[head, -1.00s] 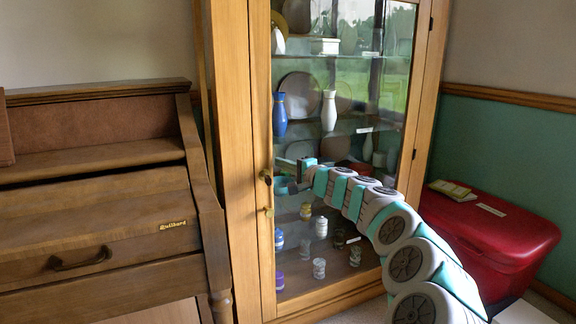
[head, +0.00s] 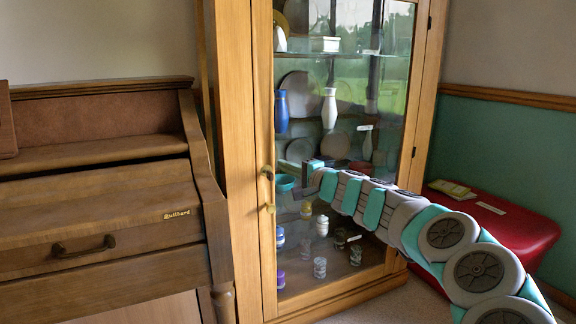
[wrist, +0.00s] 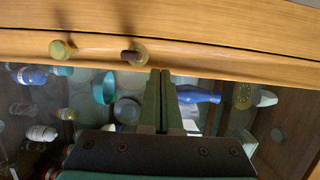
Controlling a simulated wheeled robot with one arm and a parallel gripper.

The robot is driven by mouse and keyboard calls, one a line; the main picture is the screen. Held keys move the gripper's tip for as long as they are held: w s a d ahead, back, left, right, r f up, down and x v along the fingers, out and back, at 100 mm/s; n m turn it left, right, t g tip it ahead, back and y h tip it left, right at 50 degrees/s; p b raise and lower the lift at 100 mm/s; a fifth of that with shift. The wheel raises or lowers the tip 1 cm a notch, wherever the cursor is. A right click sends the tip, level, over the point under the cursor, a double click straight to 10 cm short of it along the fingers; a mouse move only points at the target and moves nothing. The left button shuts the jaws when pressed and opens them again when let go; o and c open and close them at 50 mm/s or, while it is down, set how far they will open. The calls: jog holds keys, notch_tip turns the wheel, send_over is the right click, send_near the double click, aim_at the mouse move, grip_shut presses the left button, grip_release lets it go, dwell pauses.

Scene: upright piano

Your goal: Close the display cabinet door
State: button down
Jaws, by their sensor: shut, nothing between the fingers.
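The display cabinet door (head: 266,70) has a light wooden frame around clear glass and appears flush with the cabinet front; I cannot tell whether a thin gap is left. Its brass handle and knob (head: 269,208) are on the left stile. They also show in the wrist view as a round knob (wrist: 62,49) and a darker handle (wrist: 134,56). My gripper (head: 283,164) is in front of the glass beside the left stile, near the handle. In the wrist view my gripper (wrist: 166,75) is shut and empty, its tips near the door's wooden edge; contact is unclear.
Vases, plates and small jars stand on glass shelves behind the door, among them a blue vase (head: 282,111). A brown piano (head: 100,215) stands close on the left. A red chest (head: 520,230) stands at the right by the green wall.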

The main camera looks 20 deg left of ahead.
jog(key=s+d+r+n+g+y+p, duration=0.1)
jog(key=s+r+n+g, duration=0.2)
jog(key=s, duration=0.7)
jog(key=s+d+r+n+g+p, duration=0.15)
jog(key=s+r+n, duration=0.35)
jog(key=s, duration=0.5)
jog(key=s+d+f+n+g+h, duration=0.2)
jog(key=s+d, duration=0.1)
jog(key=s, duration=0.5)
jog(key=s+d+f+g+h+p, duration=0.1)
jog(key=s+d+f+h+p, duration=0.1)
jog(key=s+d+f+h, duration=0.55)
jog(key=s+d+f+g+h+p, duration=0.15)
jog(key=s+d+f, duration=0.35)
jog(key=d+f, duration=0.55)
jog(key=s+d+f+m+g+h, duration=0.1)
jog(key=s+d+f+m+h, duration=0.1)
jog(key=s+d, duration=0.4)
jog(key=s+d+f+m+h+p, duration=0.1)
jog(key=s+d, duration=0.4)
jog(key=d, duration=0.7)
jog(key=f+m+h, duration=0.1)
jog(key=h, duration=0.1)
jog(key=shift+s+d+g+h+p, duration=0.2)
jog(key=shift+s+g+h+p, duration=0.1)
jog(key=shift+s+g, duration=0.1)
